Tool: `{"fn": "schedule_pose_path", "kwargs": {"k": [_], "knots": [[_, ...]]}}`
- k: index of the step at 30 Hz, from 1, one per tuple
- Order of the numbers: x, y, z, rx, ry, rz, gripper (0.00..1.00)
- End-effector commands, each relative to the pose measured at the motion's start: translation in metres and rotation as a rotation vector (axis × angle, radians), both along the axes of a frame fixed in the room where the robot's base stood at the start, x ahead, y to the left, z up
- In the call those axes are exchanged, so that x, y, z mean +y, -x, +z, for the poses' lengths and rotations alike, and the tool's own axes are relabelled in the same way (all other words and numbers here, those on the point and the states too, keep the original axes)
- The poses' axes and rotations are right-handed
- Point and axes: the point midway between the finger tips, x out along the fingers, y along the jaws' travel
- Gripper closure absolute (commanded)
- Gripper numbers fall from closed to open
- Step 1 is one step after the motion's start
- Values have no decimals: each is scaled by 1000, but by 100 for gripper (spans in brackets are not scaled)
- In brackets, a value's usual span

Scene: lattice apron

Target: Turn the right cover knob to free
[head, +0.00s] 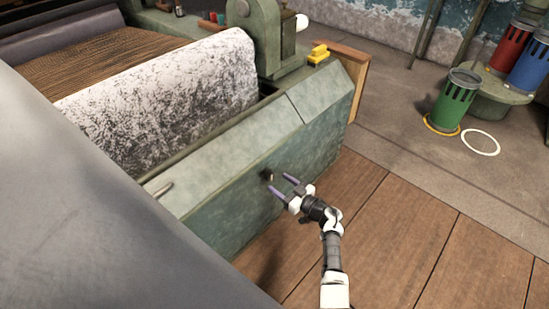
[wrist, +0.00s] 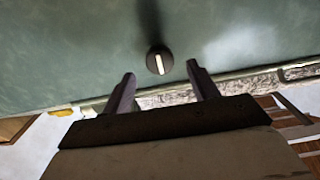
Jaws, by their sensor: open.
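The cover knob (wrist: 159,60) is a dark round knob with a pale bar across its face, set on the green machine panel. In the wrist view its bar runs close to upright in the picture. In the head view the knob (head: 267,175) shows on the front panel (head: 225,215). My gripper (head: 278,184) is open in front of the panel, just right of and below the knob. In the wrist view the two fingers of my gripper (wrist: 160,75) stand apart, with the knob between and beyond their tips. No contact with the knob shows.
A speckled white roll (head: 165,100) lies in the machine behind the panel. A yellow object (head: 318,54) sits on the machine's far corner. A green canister (head: 456,100) stands on the floor, with red (head: 512,45) and blue (head: 531,62) ones behind. The wooden floor to the right is clear.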

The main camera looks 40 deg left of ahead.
Motion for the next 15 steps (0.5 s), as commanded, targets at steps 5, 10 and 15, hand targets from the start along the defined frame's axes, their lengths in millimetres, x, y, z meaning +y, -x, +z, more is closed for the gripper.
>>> {"fn": "schedule_pose_path", "kwargs": {"k": [5,10,15], "knots": [[25,-1,-2,-1,0,2,41],[35,-3,-1,-2,1,-1,41],[37,-3,0,-1,0,-1,41]]}}
